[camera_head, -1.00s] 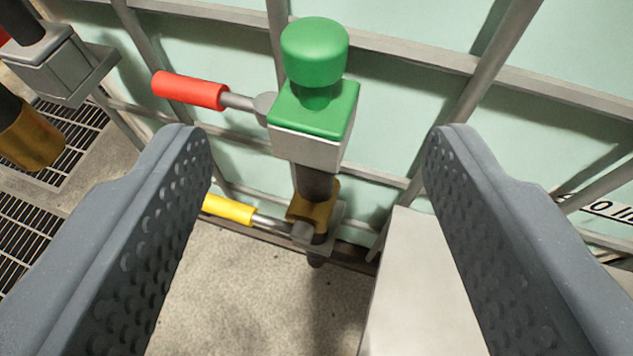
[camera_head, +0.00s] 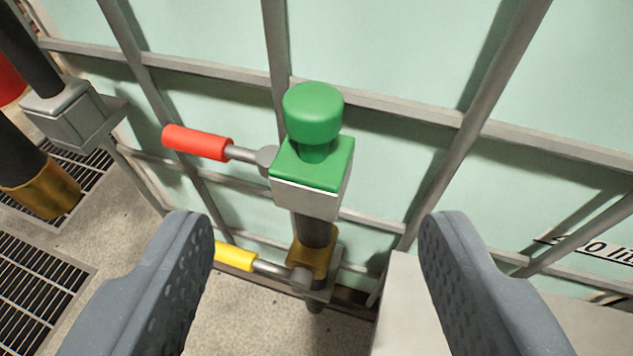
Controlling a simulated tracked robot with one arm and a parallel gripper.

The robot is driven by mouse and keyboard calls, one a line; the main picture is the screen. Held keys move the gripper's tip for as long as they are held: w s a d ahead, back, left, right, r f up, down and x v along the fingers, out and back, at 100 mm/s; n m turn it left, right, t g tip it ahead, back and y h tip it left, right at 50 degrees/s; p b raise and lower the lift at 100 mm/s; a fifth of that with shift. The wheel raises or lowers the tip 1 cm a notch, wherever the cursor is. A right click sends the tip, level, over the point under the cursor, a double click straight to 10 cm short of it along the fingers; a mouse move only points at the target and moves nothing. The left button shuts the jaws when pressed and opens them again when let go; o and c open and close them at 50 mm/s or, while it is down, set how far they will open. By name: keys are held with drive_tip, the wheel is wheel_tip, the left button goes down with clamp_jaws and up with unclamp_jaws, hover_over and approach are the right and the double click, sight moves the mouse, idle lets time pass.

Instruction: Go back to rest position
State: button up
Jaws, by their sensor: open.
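My gripper (camera_head: 318,225) is open and empty, with its two grey fingers at the lower left and lower right of the view. Between and beyond the fingers stands a post with a green knob (camera_head: 313,112) on a green-topped block (camera_head: 313,163). A red-handled lever (camera_head: 197,142) sticks out to the left of the block. A yellow-handled lever (camera_head: 235,257) sticks out to the left lower down, partly hidden by the left finger. Neither finger appears to touch these parts.
A pale panel wall with grey bars (camera_head: 400,112) stands behind the post. A light grey box (camera_head: 402,310) is at the lower right, partly hidden by the right finger. A dark pipe with a brass-coloured band (camera_head: 48,190) and floor grates (camera_head: 38,290) are at left.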

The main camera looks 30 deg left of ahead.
drive_tip(key=w+d+r+m+t+h, duration=0.1)
drive_tip(key=w+d+r, duration=0.1)
drive_tip(key=d+r, duration=0.55)
drive_tip(key=w+d+r+m+t+h, duration=0.1)
drive_tip(key=w+d+r+m, duration=0.2)
drive_tip(key=r, duration=0.7)
drive_tip(key=w+d+r+t+h, duration=0.1)
drive_tip(key=w+d+r+h, duration=0.1)
drive_tip(key=d+r, duration=0.55)
drive_tip(key=s+d+r+m+h, duration=0.1)
drive_tip(key=s+d+r, duration=0.25)
drive_tip(key=r, duration=0.35)
drive_tip(key=s+d+r+m+t+h, duration=0.1)
drive_tip(key=s+d+r, duration=0.2)
drive_tip(key=d+r, duration=0.3)
drive_tip(key=s+d+r+h, duration=0.1)
drive_tip(key=s+d+r, duration=0.3)
drive_tip(key=r, duration=0.3)
wheel_tip(320, 180, up, 15)
drive_tip(key=p, duration=1.5)
drive_tip(key=shift+w+a+r, duration=0.15)
drive_tip(key=shift+w+a, duration=0.2)
drive_tip(key=shift+a, duration=0.05)
